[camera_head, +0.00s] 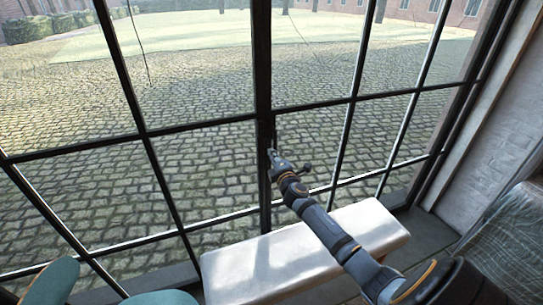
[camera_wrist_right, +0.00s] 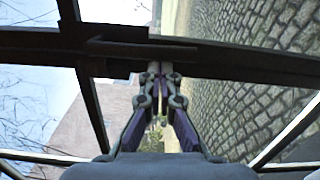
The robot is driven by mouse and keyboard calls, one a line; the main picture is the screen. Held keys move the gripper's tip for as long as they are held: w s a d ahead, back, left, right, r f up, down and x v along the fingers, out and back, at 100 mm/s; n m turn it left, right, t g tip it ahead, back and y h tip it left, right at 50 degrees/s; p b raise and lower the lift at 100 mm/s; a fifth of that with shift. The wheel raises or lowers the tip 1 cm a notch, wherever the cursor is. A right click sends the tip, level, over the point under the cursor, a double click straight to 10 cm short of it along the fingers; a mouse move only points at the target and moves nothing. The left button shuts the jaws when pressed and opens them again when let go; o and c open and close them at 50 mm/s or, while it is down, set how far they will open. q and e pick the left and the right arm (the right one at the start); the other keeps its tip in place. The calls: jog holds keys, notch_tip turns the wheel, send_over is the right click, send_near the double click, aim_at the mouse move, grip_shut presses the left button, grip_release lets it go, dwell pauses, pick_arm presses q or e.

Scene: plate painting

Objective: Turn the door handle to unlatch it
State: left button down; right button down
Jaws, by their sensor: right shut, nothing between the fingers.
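The black-framed glass door (camera_head: 262,60) fills the back of the head view. A slim dark bar that looks like its handle (camera_wrist_right: 115,48) lies along the frame in the right wrist view; in the head view it is too small and dark to make out surely. My right gripper (camera_head: 273,154) is at the middle upright of the door. In the right wrist view its fingertips (camera_wrist_right: 160,70) are together with nothing between them, right beside the handle. I cannot tell whether they touch it. My left gripper is not in view.
A pale bench (camera_head: 255,265) stands below my right arm, in front of the door. Teal chair parts (camera_head: 50,282) show at the lower left. A sheet-covered thing (camera_head: 510,235) stands at the right by the white brick wall (camera_head: 505,125). Cobbled ground lies beyond the glass.

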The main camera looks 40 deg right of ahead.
jog(key=shift+d+f+n, duration=0.1)
jog(key=shift+d+n, duration=0.1)
jog(key=shift+n, duration=0.1)
jog(key=s+d+r+n+p, duration=0.1)
jog(key=d+n, duration=0.3)
jog(key=n, duration=0.4)
jog(key=s+d+r+n+p, duration=0.1)
jog(key=d+r+n, duration=0.3)
jog(key=n, duration=0.4)
jog(key=shift+s+d+r+t+y+p, duration=0.15)
jog(key=shift+d+r+t+y+p, duration=0.2)
jog(key=shift+d, duration=0.15)
jog(key=shift+r, duration=0.1)
dwell(0.3)
